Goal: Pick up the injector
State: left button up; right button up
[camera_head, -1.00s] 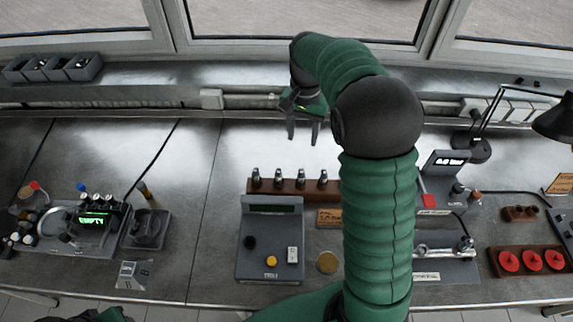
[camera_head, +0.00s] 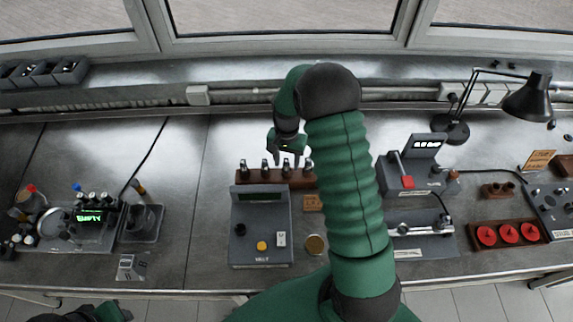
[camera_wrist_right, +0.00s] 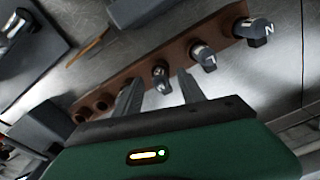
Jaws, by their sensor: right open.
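Several small dark-and-silver injectors (camera_head: 243,170) stand upright in a brown wooden rack (camera_head: 253,178) behind the grey tester box. My right gripper (camera_head: 288,158) is at the rack from behind, pointing down. In the right wrist view its two fingers (camera_wrist_right: 159,90) are open. One injector (camera_wrist_right: 160,74) shows in the gap between them, just past the fingertips; I cannot tell if they touch it. Two more injectors, one (camera_wrist_right: 206,56) marked with a letter and one (camera_wrist_right: 259,31) marked N, stand to the right. Part of my left arm shows at the bottom left; its fingers are hidden.
The grey tester box (camera_head: 262,222) stands in front of the rack.

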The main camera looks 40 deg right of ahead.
jog(key=shift+w+f, duration=0.15)
jog(key=shift+w, duration=0.1)
jog(key=c, duration=0.5)
jog(key=shift+s+d, duration=0.1)
grip_shut()
jog(key=shift+r, duration=0.2)
